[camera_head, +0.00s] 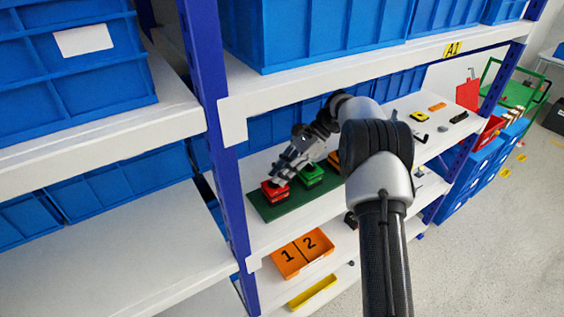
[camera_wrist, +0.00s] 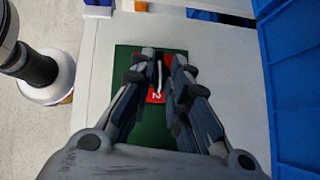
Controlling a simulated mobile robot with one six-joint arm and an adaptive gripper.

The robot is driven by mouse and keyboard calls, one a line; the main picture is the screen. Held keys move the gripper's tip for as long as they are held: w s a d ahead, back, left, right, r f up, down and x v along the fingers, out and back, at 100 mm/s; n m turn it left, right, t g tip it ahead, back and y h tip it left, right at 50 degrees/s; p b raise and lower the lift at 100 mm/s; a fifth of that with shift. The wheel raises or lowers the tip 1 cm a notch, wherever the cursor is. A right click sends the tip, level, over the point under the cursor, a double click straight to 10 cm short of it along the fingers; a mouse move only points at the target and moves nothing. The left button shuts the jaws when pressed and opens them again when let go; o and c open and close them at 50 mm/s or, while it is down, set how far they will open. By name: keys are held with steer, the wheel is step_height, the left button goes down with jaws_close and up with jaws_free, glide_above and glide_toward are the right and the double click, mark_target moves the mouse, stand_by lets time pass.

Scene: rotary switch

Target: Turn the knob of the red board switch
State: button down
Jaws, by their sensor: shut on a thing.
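The red board switch (camera_head: 275,194) sits at the near left end of a green board (camera_head: 258,206) on the middle shelf. In the wrist view, part of its red face with a white "2" (camera_wrist: 156,97) shows between my fingers. My gripper (camera_head: 277,181) reaches down onto the red switch from above. In the wrist view my gripper (camera_wrist: 164,62) has its fingers closed around the knob, which is mostly hidden by them. A thin pale line shows between the fingers. I cannot tell the knob's exact angle.
A green switch (camera_head: 311,175) stands beside the red one, with an orange switch (camera_head: 333,159) beyond, partly behind my arm. A blue shelf post (camera_head: 231,200) stands close on the left. Blue bins (camera_head: 262,131) line the shelf's back. The upper shelf overhangs.

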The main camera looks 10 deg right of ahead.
steer(key=n+g+p, duration=0.1)
steer(key=p, duration=0.2)
steer(key=shift+a, duration=0.2)
steer(key=shift+f+n+p, duration=0.2)
steer(key=shift+n+p, duration=0.2)
steer(key=shift+f+g, duration=0.15)
steer(key=shift+g, duration=0.15)
steer(key=c, duration=1.7)
jaws_free()
steer(key=shift+a, duration=0.1)
steer(key=shift+b, duration=0.8)
steer(key=m+t+b, duration=0.1)
steer(key=b, duration=0.1)
steer(key=shift+b, duration=0.3)
steer(key=m+t+b, duration=0.1)
steer(key=b, duration=0.3)
steer(key=shift+s, duration=0.1)
